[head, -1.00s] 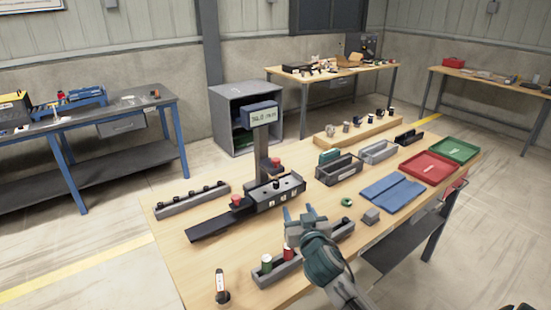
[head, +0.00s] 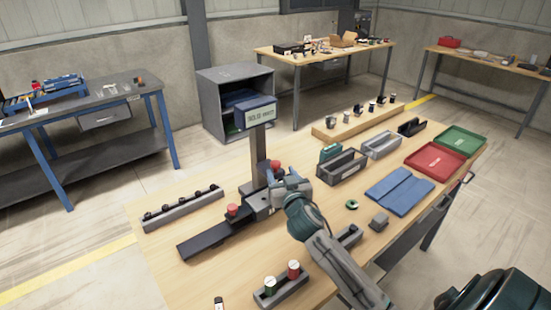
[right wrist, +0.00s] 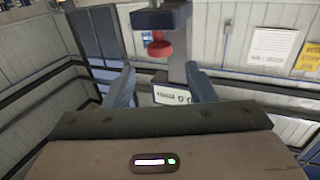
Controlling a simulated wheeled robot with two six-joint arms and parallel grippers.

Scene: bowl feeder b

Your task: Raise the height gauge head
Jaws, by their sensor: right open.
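The height gauge stands on the table with an upright grey column (head: 259,150) and a lit display (head: 260,115) on top. Its head, a dark block with a red knob (head: 275,165), sits low on the column, partly hidden by my right gripper. In the right wrist view the head (right wrist: 152,19) and its red knob (right wrist: 158,48) appear upside down, beyond the fingertips. My right gripper (head: 283,177) is open beside the head, and its spread fingers (right wrist: 162,85) have nothing between them. A second red knob (head: 232,210) is on the gauge's base. My left gripper is not in view.
A grey rack (head: 185,208) lies left of the gauge. A holder with green and red cylinders (head: 282,290) is in front. Grey bins (head: 342,166), blue mats (head: 399,187), a red tray (head: 435,161) and a green tray (head: 461,140) are to the right.

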